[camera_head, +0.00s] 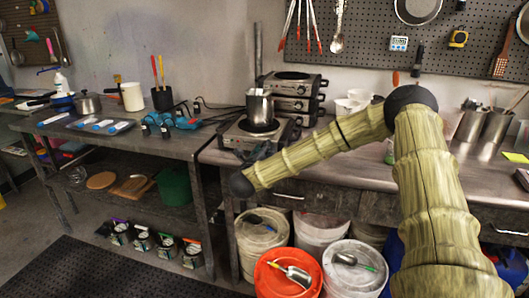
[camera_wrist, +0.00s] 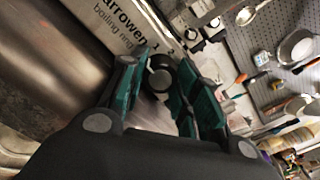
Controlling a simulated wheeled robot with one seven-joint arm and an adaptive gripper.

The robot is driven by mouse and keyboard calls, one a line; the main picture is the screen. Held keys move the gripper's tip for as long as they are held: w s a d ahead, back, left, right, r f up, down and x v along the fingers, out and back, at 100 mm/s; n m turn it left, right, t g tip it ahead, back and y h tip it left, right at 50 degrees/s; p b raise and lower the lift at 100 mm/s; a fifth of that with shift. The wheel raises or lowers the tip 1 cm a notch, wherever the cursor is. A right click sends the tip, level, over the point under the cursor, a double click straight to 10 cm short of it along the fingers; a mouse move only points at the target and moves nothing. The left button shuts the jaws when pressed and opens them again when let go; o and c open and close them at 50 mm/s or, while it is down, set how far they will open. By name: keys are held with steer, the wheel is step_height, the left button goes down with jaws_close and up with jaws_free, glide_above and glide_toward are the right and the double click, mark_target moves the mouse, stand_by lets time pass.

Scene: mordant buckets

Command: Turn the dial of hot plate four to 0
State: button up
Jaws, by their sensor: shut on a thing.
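A hot plate (camera_wrist: 112,22) with a pale front panel fills the top left of the wrist view, lettered "boiling ring". Its black dial (camera_wrist: 160,76) sits between the teal finger pads of my gripper (camera_wrist: 158,88), which is shut on it. I cannot read the dial's setting. In the head view a single hot plate (camera_head: 232,142) stands at the left end of the right bench with a silver pot (camera_head: 259,108) on it. My arm reaches in front of it, and my gripper there is mostly hidden. More hot plates (camera_head: 292,91) are stacked just behind.
Blue power tools (camera_head: 184,121) and cables lie on the left bench beside the hot plate. Lidded white buckets (camera_head: 262,230) and an orange bucket (camera_head: 288,272) with scoops stand below. Tools hang on the pegboard (camera_head: 375,30). The right bench top (camera_head: 345,160) is partly clear.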

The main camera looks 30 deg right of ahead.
stand_by(0.3)
steer(key=o, duration=1)
steer(key=v, duration=1.2)
